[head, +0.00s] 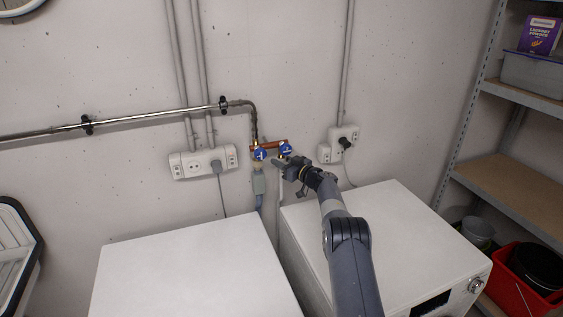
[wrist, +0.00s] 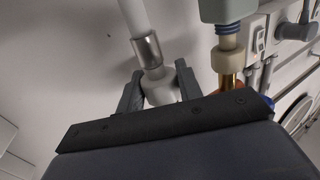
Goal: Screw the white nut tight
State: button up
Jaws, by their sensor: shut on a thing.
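The white nut (wrist: 160,90) sits between the two grey fingers of my gripper (wrist: 157,82) in the wrist view. The fingers are shut on it from both sides. A white hose (wrist: 137,18) with a metal sleeve (wrist: 147,50) runs from the nut. In the head view my gripper (head: 281,164) is just below the right blue valve handle (head: 286,150) and hides the nut. The white hose (head: 280,198) hangs below it. The nut's far side and thread are hidden, so I cannot tell how tight it sits.
A second, cream nut (wrist: 229,61) on a brass fitting, with a grey-green box (head: 259,183), is close beside my gripper. The left blue handle (head: 260,154) is near too. Two white machines (head: 190,265) (head: 395,235) stand below. Sockets (head: 203,162) are on the wall.

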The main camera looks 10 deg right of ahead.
jog(key=shift+n+g+y+b, duration=0.4)
jog(key=shift+y+b, duration=0.1)
jog(key=shift+b, duration=0.15)
jog(key=o, duration=0.8)
jog(key=shift+a, duration=0.1)
